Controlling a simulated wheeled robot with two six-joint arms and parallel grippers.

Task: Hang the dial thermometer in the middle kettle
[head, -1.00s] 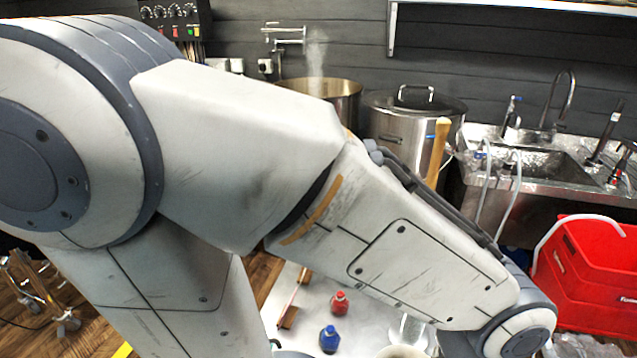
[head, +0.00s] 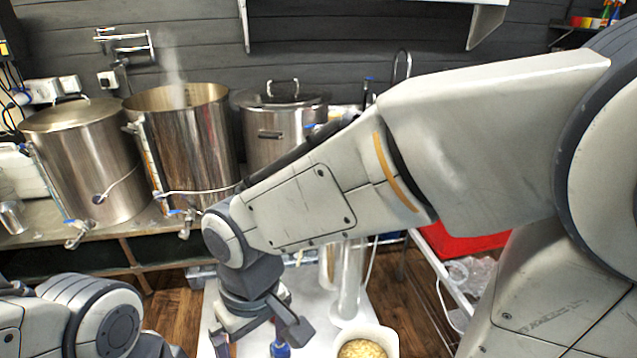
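The middle kettle (head: 190,140) is a tall steel pot with no lid, and steam rises from it. It stands on the counter between two lidded kettles. I cannot make out the dial thermometer in the head view. My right arm crosses the view from the right. Its gripper (head: 258,338) points down over the white table, in front of and below the kettles. Its fingers look apart, and I see nothing held, though the tips are partly cut off by the lower edge. My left arm shows at the lower left, its gripper out of view.
A lidded kettle (head: 85,155) stands left, another (head: 280,125) right. A blue bottle (head: 280,350) is by my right gripper. A white tub (head: 366,340) of pale pellets and a clear cylinder (head: 347,285) stand on the white table (head: 318,305). A red crate (head: 462,242) is at right.

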